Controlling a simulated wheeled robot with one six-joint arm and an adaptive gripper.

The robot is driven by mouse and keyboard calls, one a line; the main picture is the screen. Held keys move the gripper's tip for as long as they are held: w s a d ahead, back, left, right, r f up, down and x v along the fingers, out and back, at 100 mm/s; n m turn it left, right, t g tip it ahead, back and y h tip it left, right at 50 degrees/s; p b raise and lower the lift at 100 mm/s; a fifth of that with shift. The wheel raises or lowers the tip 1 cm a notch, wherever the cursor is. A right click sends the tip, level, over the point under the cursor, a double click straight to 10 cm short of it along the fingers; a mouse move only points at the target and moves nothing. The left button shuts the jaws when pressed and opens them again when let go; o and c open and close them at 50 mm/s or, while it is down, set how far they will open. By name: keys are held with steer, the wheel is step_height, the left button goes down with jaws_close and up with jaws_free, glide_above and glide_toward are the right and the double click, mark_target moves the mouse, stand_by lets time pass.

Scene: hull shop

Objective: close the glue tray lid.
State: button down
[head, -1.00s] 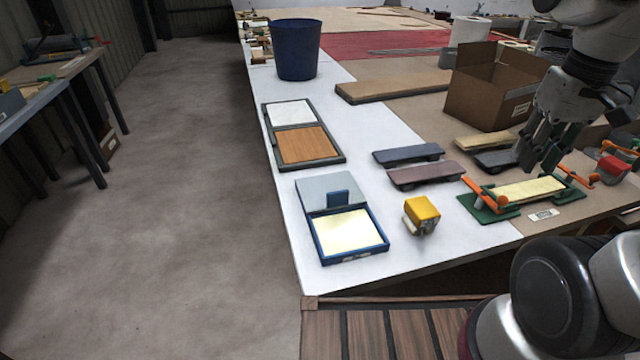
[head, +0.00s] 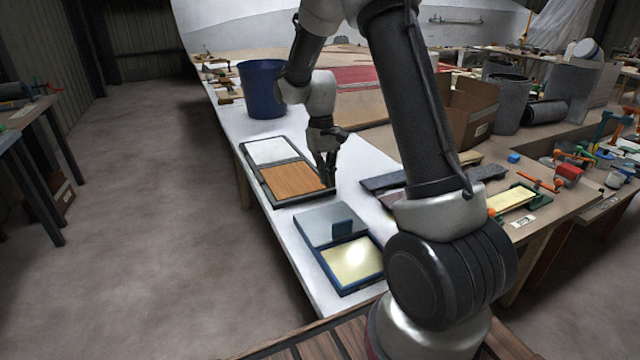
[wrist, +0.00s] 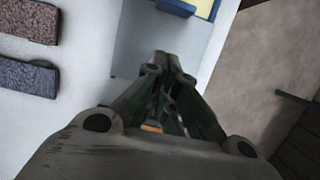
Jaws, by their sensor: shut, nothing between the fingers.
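The glue tray (head: 348,290) is a shallow blue box with a pale yellow glue surface, near the table's front edge in the head view. Its grey lid (head: 318,230) lies open, folded back on the tray's far side, with a blue upright tab handle (head: 342,228) on it. In the wrist view the lid (wrist: 135,45) lies below and beyond my fingertips, with the blue handle (wrist: 178,6) at the top edge. My gripper (head: 328,178) is shut and empty, pointing down beyond the lid, beside a brown panel. It also shows in the wrist view (wrist: 170,66).
A dark-framed double tray (head: 298,201) with white and brown panels sits behind the glue tray. A blue bin (head: 261,90) stands farther back. Dark blocks (head: 380,181) lie to the right, partly hidden by my arm.

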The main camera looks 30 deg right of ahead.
glide_above(330, 219)
step_height(330, 219, down, 7)
steer(key=shift+w+f, duration=0.1)
steer(key=shift+f, duration=0.05)
steer(key=shift+s, duration=1.95)
